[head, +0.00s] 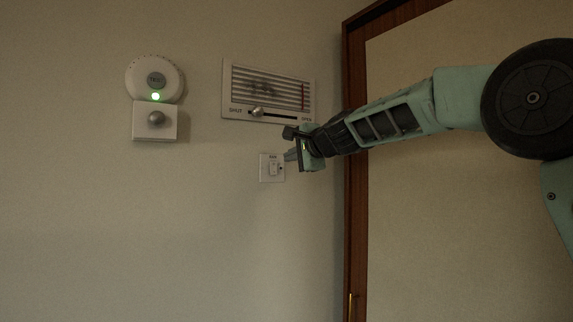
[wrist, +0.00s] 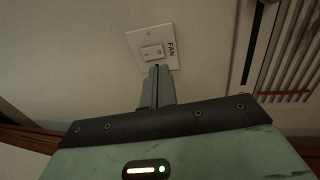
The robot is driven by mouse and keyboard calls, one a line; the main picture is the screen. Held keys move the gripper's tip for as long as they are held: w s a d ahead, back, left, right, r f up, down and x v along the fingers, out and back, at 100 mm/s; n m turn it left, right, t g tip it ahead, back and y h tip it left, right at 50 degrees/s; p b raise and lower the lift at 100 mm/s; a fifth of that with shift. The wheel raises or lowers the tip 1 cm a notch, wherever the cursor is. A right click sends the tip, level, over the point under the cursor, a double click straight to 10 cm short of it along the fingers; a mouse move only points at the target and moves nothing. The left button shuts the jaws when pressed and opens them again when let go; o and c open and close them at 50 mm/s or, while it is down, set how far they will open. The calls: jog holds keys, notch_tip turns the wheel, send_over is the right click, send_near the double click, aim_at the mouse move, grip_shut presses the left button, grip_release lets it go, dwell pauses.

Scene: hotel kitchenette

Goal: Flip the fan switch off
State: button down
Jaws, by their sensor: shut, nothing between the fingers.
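The fan switch (head: 272,169) is a small white rocker on a square wall plate, below the vent. In the wrist view the plate (wrist: 137,38) carries the label FAN, and the rocker (wrist: 152,52) has marks on its two ends. My gripper (head: 288,156) is shut and empty, at the right edge of the plate in the head view. In the wrist view its fingertips (wrist: 158,69) are together at the plate's lower edge, just below the rocker. I cannot tell whether they touch the plate.
A vent (head: 268,88) with a slider knob (head: 257,112) is on the wall just above the switch. A round device with a green light (head: 155,79) and a box with a knob (head: 155,119) are at left. A brown door frame (head: 356,220) stands at right. The wall below is clear.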

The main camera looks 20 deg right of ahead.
jog(key=s+d+r+b, duration=0.1)
jog(key=s+d+r, duration=0.1)
jog(key=s, duration=0.4)
jog(key=shift+r, duration=0.5)
jog(key=s+a+f+n+g+b, duration=0.1)
jog(key=s+a+f+n+g, duration=0.3)
jog(key=s+f, duration=0.45)
jog(key=s+a+f+n+g+b, duration=0.2)
jog(key=s+a+f+n, duration=0.4)
jog(key=f, duration=0.6)
jog(key=s+a+f+n+g+b, duration=0.15)
jog(key=s+a+f+g, duration=0.35)
jog(key=f, duration=0.6)
jog(key=s+d+f+n+g+h+b, duration=0.1)
jog(key=s+d+f+n+g+h, duration=0.1)
jog(key=s+f+n, duration=0.3)
jog(key=s+d+f+n+g+h+b, duration=0.1)
jog(key=s+f+n, duration=0.4)
jog(key=s+f, duration=0.8)
jog(key=s+d+g+h, duration=0.1)
jog(key=s+d, duration=0.1)
jog(key=s, duration=0.5)
jog(key=shift+s+d+f+n, duration=0.15)
jog(key=shift+d+f+n, duration=0.2)
jog(key=shift+f, duration=0.05)
